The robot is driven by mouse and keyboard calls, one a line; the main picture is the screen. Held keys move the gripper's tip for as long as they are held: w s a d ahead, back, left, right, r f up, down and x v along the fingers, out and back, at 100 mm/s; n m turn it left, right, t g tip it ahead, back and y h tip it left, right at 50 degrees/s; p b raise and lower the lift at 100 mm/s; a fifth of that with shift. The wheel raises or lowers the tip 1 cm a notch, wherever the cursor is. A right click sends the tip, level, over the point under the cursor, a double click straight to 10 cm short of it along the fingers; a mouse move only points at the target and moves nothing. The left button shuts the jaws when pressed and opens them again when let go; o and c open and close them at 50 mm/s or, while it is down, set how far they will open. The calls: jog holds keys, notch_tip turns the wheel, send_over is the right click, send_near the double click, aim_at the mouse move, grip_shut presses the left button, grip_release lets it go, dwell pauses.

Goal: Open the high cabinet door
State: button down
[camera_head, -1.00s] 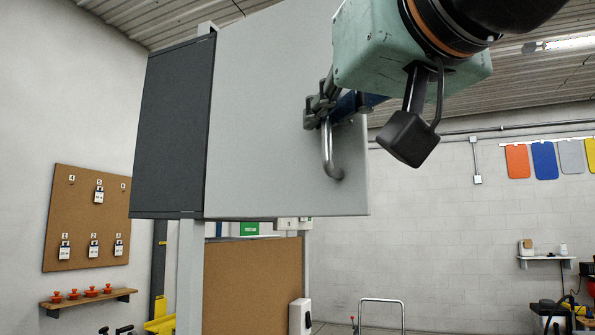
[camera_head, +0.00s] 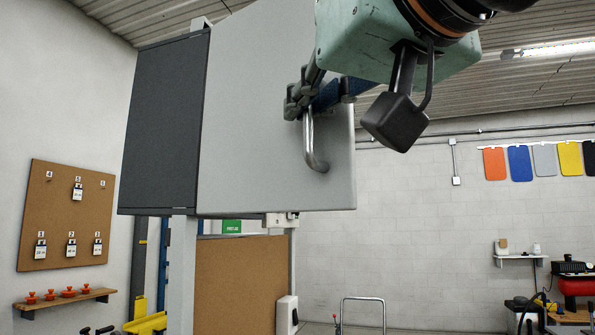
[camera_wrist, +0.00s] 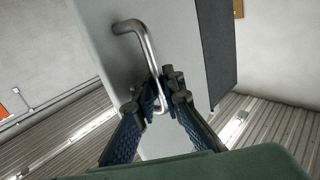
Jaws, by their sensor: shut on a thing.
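The high cabinet shows in the head view with a dark side (camera_head: 165,125) and a light grey door (camera_head: 245,140). A bent metal bar handle (camera_head: 311,148) is fixed near the door's right edge. My gripper (camera_head: 309,103) is shut on the upper part of this handle. In the wrist view the handle (camera_wrist: 143,38) runs down between the two fingers of my gripper (camera_wrist: 160,90), which close around the bar. The door's grey face (camera_wrist: 100,40) lies behind it. I cannot tell whether the door stands ajar; the cabinet's inside is not visible.
A corkboard (camera_head: 66,215) with tags hangs on the left wall above a small shelf (camera_head: 70,299). A brown panel (camera_head: 236,285) stands below the cabinet. A metal hoop frame (camera_head: 362,300) stands on the floor. The space right of the door looks open before the far wall.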

jog(key=shift+d+f, duration=0.1)
jog(key=shift+f, duration=0.1)
jog(key=c, duration=2.4)
grip_release()
jog(key=shift+o, duration=0.3)
jog(key=shift+s+d+r, duration=0.15)
jog(key=v, duration=1.2)
